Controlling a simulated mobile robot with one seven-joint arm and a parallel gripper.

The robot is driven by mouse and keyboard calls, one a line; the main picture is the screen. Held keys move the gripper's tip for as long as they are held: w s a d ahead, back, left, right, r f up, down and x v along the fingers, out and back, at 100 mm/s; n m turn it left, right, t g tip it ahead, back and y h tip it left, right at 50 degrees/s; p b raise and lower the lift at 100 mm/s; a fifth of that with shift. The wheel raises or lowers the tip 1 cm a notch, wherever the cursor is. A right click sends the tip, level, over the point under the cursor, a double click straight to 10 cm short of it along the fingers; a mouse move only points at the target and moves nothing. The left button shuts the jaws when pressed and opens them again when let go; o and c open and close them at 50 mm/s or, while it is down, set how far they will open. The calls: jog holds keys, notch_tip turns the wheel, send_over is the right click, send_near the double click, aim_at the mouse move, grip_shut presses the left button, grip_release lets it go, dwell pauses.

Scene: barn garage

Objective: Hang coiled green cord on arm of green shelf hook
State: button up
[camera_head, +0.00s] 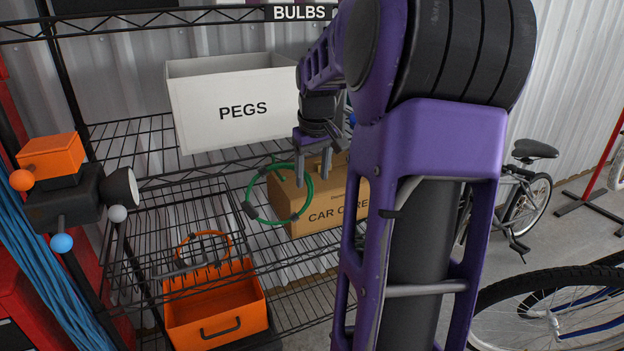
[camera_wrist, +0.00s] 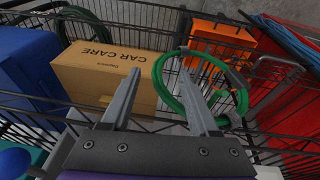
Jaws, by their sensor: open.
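The coiled green cord (camera_head: 272,222) is a ring with dark wraps, seen at the front of the wire shelf beside the cardboard box. It also shows in the wrist view (camera_wrist: 243,98). My gripper (camera_head: 313,178) is open and empty, above and to the right of the coil in the head view. In the wrist view, my gripper (camera_wrist: 161,70) has its right finger crossing over the coil's left part. I cannot tell whether they touch. I cannot make out the green shelf hook or its arm in either view, nor what holds the coil.
The CAR CARE box (camera_head: 335,200) is close behind my fingers. A white PEGS bin (camera_head: 240,105) stands on the shelf above. An orange bin (camera_head: 215,315) and an orange ring (camera_head: 228,246) are lower left. A bicycle (camera_head: 530,200) stands at right.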

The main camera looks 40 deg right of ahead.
jog(key=p+v, duration=0.2)
jog(key=v, duration=1.2)
jog(key=shift+r+p, duration=0.3)
jog(key=shift+r, duration=0.1)
jog(key=shift+s, duration=0.1)
